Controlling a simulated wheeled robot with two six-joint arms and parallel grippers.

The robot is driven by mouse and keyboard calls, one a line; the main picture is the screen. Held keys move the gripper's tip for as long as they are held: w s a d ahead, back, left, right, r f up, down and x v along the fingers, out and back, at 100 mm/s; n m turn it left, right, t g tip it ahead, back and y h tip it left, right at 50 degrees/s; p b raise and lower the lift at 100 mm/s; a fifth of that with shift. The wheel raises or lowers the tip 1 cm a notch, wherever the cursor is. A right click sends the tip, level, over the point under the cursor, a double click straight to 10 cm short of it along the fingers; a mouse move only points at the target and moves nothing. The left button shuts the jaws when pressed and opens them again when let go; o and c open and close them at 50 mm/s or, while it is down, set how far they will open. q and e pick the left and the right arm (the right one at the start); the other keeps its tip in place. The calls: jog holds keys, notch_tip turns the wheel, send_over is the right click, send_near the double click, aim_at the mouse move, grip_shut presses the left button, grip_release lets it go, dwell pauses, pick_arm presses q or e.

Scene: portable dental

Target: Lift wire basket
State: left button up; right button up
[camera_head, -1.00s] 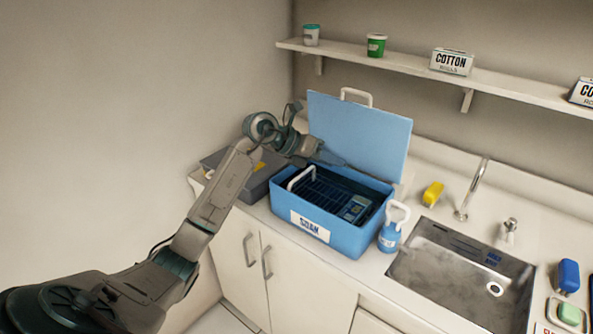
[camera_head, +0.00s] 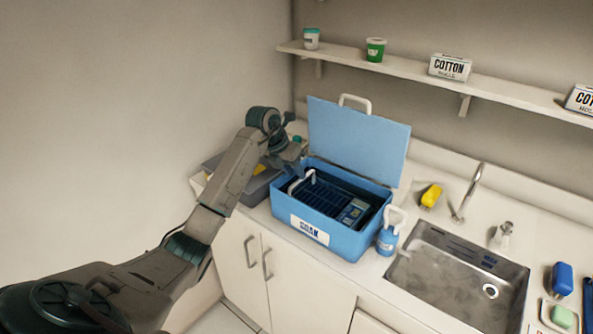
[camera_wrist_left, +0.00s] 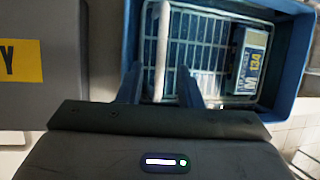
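The dark wire basket (camera_head: 322,194) sits inside the blue soak tub (camera_head: 352,243), whose lid (camera_head: 360,140) stands open. The basket's white handle (camera_wrist_left: 161,50) stands up at its left side. In the left wrist view the basket's grid (camera_wrist_left: 203,45) and a small labelled box (camera_wrist_left: 250,60) in it show clearly. My left gripper (camera_wrist_left: 158,84) is open, with one finger on each side of the handle's near part. I cannot tell whether the fingers touch it. In the head view my left gripper (camera_head: 295,172) is over the tub's left end, its fingertips partly hidden. My right gripper is not in view.
A grey bin (camera_head: 256,188) with a yellow label stands left of the tub. A blue bottle (camera_head: 388,238) stands at its right front corner, with the sink (camera_head: 455,275) beyond. A shelf (camera_head: 420,75) runs above. The space over the basket looks clear.

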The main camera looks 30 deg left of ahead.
pick_arm(q)
jog(key=shift+x, duration=0.85)
jog(key=shift+w+f, duration=0.1)
jog(key=shift+f, duration=0.15)
jog(key=shift+d, duration=0.1)
grip_shut()
jog(key=shift+r, duration=0.15)
